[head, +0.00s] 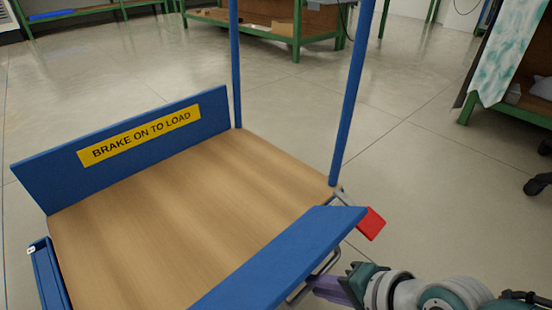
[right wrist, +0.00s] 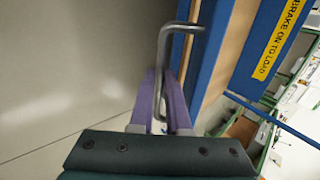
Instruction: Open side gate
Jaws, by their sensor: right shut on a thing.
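The cart has a wooden deck (head: 170,210) with a blue side gate (head: 285,262) along its near right edge. It also shows as a blue panel in the right wrist view (right wrist: 208,60). I cannot tell how far this gate is tilted. A bent grey metal handle (right wrist: 163,42) sticks out from the gate's outer side. My right gripper (right wrist: 163,95) is shut on this handle, its purple fingers on either side of the bar. In the head view my right gripper (head: 322,287) reaches in from the lower right, outside the cart. My left gripper is not in view.
A far blue panel (head: 40,180) bears a yellow "BRAKE ON TO LOAD" sign (head: 140,135). Two blue posts (head: 350,95) rise at the cart's back end. A red tab (head: 371,223) juts out beside the gate's far end. Floor right of the cart is clear; green-framed benches (head: 270,28) stand farther off.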

